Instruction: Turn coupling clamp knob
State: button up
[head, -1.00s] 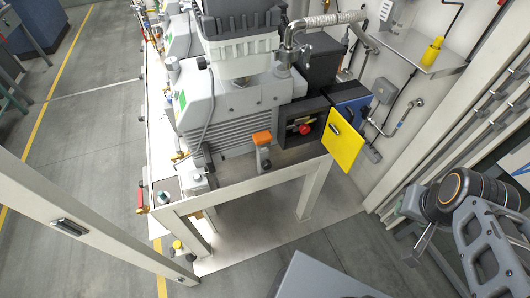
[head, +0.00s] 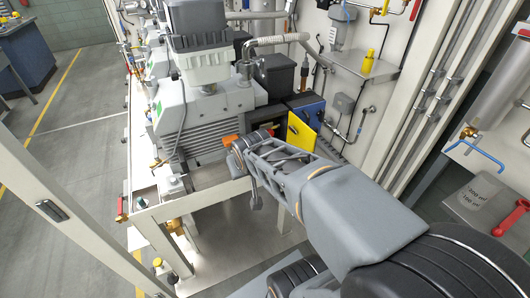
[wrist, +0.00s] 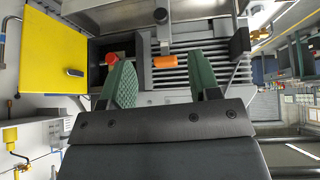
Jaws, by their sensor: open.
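An orange knob (head: 230,140) shows on the near side of the grey vacuum pump (head: 205,125), partly behind the end of my arm; I take it to be the coupling clamp knob. In the wrist view the orange knob (wrist: 165,61) lies sideways on a dark bracket, in front of the pump's ribbed side. My gripper (wrist: 162,75) is open with its two green-padded fingers apart. The knob appears between the fingertips, beyond them, with no visible contact.
A red knob (wrist: 112,57) sits in a dark box just left of the left finger. The box's yellow door (wrist: 50,50) stands open further left. A pale frame (head: 190,198) runs below the pump, and the floor at left is clear.

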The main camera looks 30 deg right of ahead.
jog(key=w+d+f+m+t+h+b, duration=0.2)
jog(key=w+d+f+t+b, duration=0.35)
jog(key=w+d, duration=0.5)
jog(key=t+y+b, duration=0.2)
jog(key=t+b, duration=0.2)
jog(key=t, duration=0.2)
send_near(271, 135)
jog(key=w, duration=0.3)
jog(key=shift+s, duration=0.1)
jog(key=shift+w+d, duration=0.2)
jog(key=shift+w, duration=1.55)
jog(key=shift+w+d, duration=0.2)
jog(key=shift+w, duration=1.5)
